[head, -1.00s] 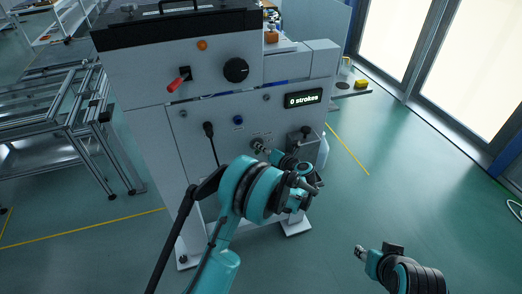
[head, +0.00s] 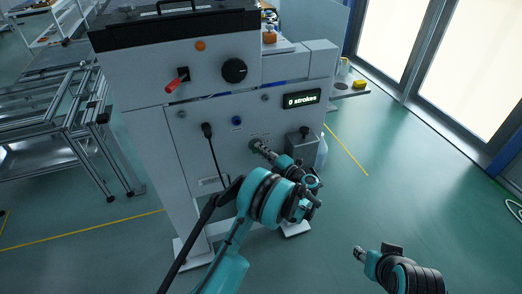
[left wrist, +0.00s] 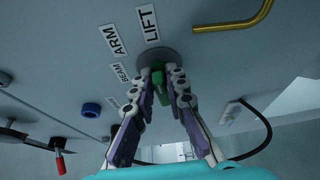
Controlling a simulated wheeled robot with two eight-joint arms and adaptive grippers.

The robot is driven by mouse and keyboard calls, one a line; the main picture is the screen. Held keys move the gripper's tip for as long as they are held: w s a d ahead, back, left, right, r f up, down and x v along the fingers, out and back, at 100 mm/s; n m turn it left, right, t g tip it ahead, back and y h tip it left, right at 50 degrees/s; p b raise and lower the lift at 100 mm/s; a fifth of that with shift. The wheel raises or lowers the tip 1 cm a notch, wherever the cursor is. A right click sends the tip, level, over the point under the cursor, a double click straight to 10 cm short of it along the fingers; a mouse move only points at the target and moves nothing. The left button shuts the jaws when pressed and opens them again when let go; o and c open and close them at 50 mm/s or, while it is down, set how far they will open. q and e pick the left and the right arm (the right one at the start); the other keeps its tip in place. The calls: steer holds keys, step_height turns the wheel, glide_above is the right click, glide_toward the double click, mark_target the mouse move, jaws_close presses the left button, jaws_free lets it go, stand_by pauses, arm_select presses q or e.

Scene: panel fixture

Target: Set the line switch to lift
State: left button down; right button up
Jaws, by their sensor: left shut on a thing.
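The line switch shows in the left wrist view as a green knob (left wrist: 160,86) on a round dark grey base. Labels stand around it: LIFT (left wrist: 149,22), ARM (left wrist: 113,40), BEAM (left wrist: 119,72) and a smaller unreadable one. My left gripper (left wrist: 162,88) has its fingers on both sides of the knob and is shut on it. In the head view the left gripper (head: 260,147) meets the front panel (head: 185,130), and its fingers mostly hide the switch. I cannot tell which label the knob points to. My right gripper (head: 359,253) hangs away from the panel, too small to judge.
A red-handled lever (head: 176,82), a black knob (head: 234,70) and a display (head: 302,98) reading "0 strokes" are on the fixture. A black plug with cable (head: 208,130) is left of the switch; a grey box (head: 302,146) is right.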

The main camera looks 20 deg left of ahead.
stand_by(0.4)
arm_select(q)
steer(key=c, duration=1.6)
jaws_free()
steer(key=v, duration=1.2)
steer(key=shift+f, duration=0.15)
